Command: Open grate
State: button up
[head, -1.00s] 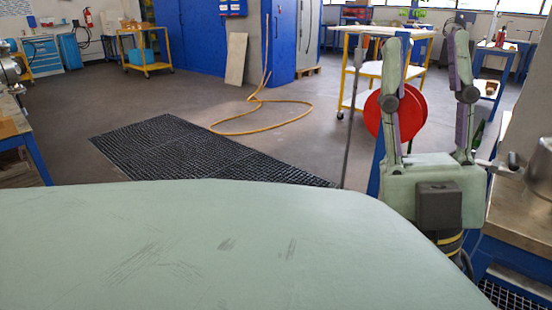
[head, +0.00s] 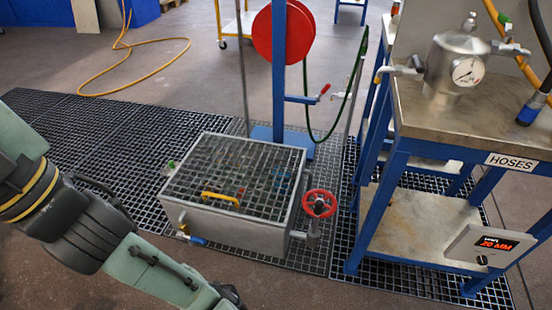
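A dark grid grate (head: 225,178) lies flat over the top of a grey metal box (head: 235,228) on the floor, in the middle of the head view. It looks closed. Through the bars I glimpse something red and something blue inside, too obscured to name. My arm comes in from the left and leaves at the bottom edge, left of the box. My gripper is out of the picture.
A red handwheel (head: 319,203) stands at the box's right corner. A blue-framed bench (head: 450,120) with a steel vessel (head: 455,68) is on the right. A blue post with a red reel (head: 283,35) rises behind the box. Black floor grating (head: 95,140) lies to the left.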

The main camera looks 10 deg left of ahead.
aim_at(246, 143)
jog(key=u, duration=0.6)
jog(key=i+l+u, duration=0.15)
jog(key=i+l, duration=0.15)
jog(key=i+l+u, duration=0.15)
jog(key=i+l, duration=0.15)
jog(key=l, duration=0.25)
jog(key=i+j+u, duration=0.1)
jog(key=j, duration=0.15)
